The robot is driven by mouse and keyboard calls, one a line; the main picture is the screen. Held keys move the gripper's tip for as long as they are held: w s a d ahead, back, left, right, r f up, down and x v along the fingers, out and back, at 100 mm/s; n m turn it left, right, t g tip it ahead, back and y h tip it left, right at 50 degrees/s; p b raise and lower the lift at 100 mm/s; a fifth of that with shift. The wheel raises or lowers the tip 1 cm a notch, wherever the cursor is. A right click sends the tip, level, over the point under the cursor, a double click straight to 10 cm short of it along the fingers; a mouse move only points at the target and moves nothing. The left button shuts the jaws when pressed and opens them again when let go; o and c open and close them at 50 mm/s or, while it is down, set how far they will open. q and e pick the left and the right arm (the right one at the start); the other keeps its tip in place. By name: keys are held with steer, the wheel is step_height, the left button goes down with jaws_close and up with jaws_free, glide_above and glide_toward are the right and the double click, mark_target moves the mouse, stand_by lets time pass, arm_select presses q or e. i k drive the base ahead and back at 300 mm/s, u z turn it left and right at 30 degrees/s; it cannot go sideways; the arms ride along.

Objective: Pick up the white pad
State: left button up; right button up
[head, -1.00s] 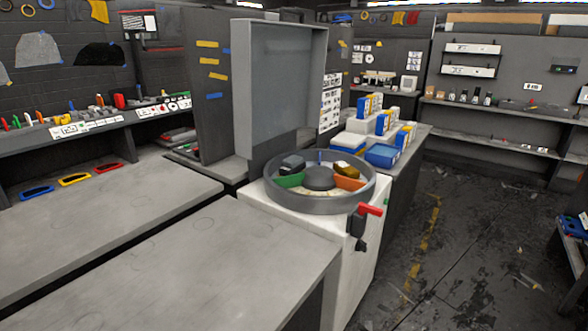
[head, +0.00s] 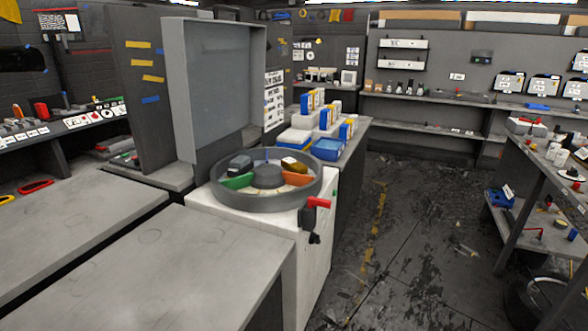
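I cannot make out a white pad for certain in the head view. A round grey tub (head: 266,199) stands on a white cabinet (head: 314,237) in the middle. In it are a green piece (head: 237,182), an orange piece (head: 297,179), a dark grey block (head: 240,163) and a brown block with a white top (head: 294,165). Neither of my grippers is in view.
Grey tables (head: 160,265) fill the lower left. A tall grey open lid or box (head: 222,85) rises behind the tub. Blue and white boxes (head: 327,148) stand on a bench behind it. A shelf unit (head: 535,165) stands at right.

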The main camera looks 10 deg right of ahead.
mark_target(241, 160)
steer(key=k, duration=1.65)
steer(key=z, duration=1.1)
steer(key=i, duration=6.2)
steer(key=u, duration=0.15)
